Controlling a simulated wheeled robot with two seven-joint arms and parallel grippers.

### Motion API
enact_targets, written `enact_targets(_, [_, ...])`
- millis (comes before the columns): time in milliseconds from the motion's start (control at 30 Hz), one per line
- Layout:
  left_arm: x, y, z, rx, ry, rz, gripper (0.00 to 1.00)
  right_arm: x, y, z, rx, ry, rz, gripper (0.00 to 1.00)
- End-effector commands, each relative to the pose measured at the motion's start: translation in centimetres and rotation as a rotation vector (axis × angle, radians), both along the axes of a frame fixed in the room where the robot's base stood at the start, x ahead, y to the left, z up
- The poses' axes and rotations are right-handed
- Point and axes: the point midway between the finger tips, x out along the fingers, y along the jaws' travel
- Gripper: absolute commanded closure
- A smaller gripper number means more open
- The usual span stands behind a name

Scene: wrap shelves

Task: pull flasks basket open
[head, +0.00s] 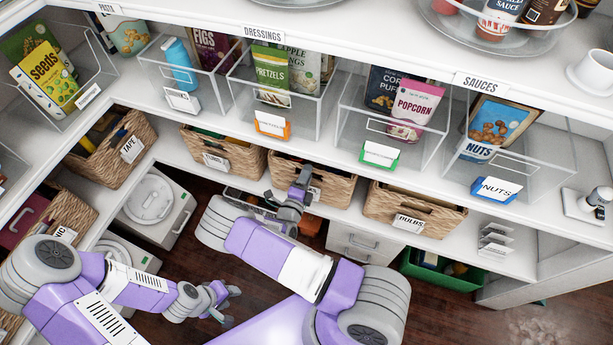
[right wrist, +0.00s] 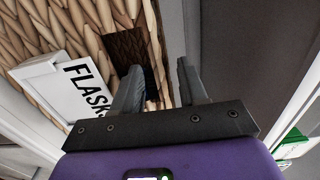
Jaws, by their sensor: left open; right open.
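The flasks basket (head: 335,180) is woven wicker and sits on the lower shelf near the middle of the head view, under the dressings bins. In the right wrist view its woven front (right wrist: 100,45) carries a white FLASKS label (right wrist: 65,90) beside a dark handle opening (right wrist: 128,45). My right gripper (head: 297,190) is open at the basket front; it also shows in the right wrist view (right wrist: 160,75). One finger overlaps the handle opening and the other lies past the basket's edge. I cannot tell whether they touch it. My left gripper (head: 228,302) is open and empty, low and away from the basket.
A basket labelled bulbs (head: 440,215) stands to the right, and another wicker basket (head: 235,160) to the left. Clear bins (head: 425,150) line the shelf above. White drawers (head: 362,240) and a green crate (head: 445,272) stand below. The dark wooden floor (head: 420,315) is open.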

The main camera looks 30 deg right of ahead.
Motion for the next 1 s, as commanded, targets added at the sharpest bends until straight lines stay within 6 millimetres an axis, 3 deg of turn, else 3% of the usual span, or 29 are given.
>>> enact_targets(267, [0.0,0.01,-0.01,0.0,0.0,0.0,0.57,0.12,-0.15,0.01,0.001,0.0,0.0,0.57])
enact_targets(533, [0.0,0.0,-0.02,0.0,0.0,0.0,0.57,0.1,-0.14,0.0,0.001,0.0,-0.001,0.99])
enact_targets(1000, [-0.01,0.0,0.1,0.0,0.0,0.0,0.57,-0.14,0.15,0.02,0.002,0.001,-0.001,1.0])
